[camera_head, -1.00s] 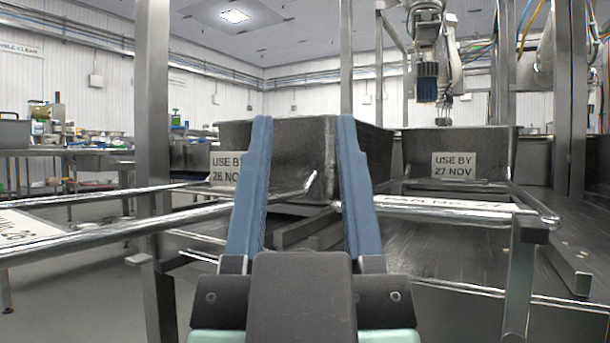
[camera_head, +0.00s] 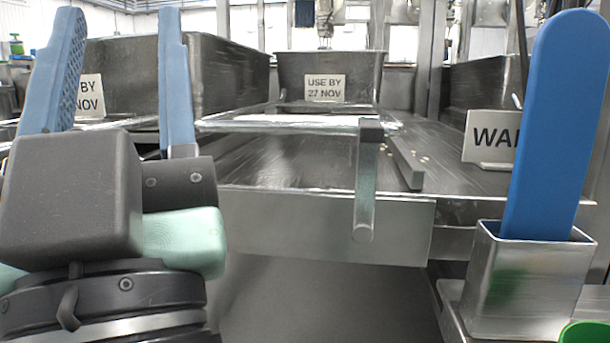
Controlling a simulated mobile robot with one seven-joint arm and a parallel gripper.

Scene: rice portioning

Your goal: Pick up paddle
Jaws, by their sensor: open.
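The blue paddle (camera_head: 557,125) stands upright, leaning slightly right, in a square metal holder (camera_head: 525,285) at the right of the head view. Its lower end is hidden inside the holder. My gripper (camera_head: 122,75) is at the left of the view, with two long blue fingers pointing up and spread apart. It is open, with nothing between the fingers. It is well to the left of the paddle and does not touch it.
A metal bin labelled USE BY 27 NOV (camera_head: 325,88) stands at the back middle. A larger bin (camera_head: 225,75) is behind my fingers. A metal counter (camera_head: 300,160) with a raised bar lies between gripper and paddle. A partly hidden sign (camera_head: 488,138) stands behind the paddle. A green object (camera_head: 584,333) is at the lower right.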

